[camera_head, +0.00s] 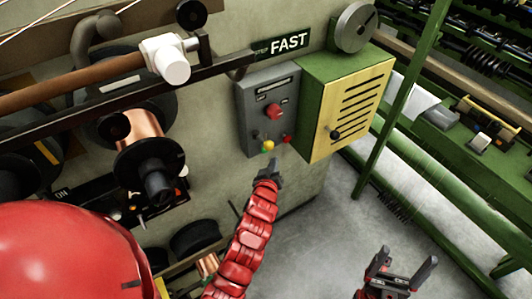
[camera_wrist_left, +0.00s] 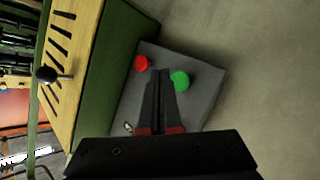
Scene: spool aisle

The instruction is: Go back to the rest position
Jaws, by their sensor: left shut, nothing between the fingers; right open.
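My left gripper (camera_head: 273,165) is shut and empty just below the grey control box (camera_head: 258,98) on the machine's wall. Its closed fingers (camera_wrist_left: 161,88) show in the left wrist view in front of the box's face (camera_wrist_left: 150,62), between a red button (camera_wrist_left: 141,63) and a green button (camera_wrist_left: 181,79). I cannot tell whether the fingertips touch the box. In the head view the box carries a larger red button (camera_head: 275,111), with a yellow knob (camera_head: 268,145) and a small red button (camera_head: 288,139) lower down. My right gripper (camera_head: 402,262) is open and empty, low at the right over the floor.
A green and yellow vented box (camera_head: 343,103) is mounted right of the control box. Copper spools (camera_head: 143,130) and a dark rail are at the left. A green post (camera_head: 408,95) and green machinery (camera_head: 440,175) stand at the right. Grey floor (camera_head: 325,220) is clear between.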

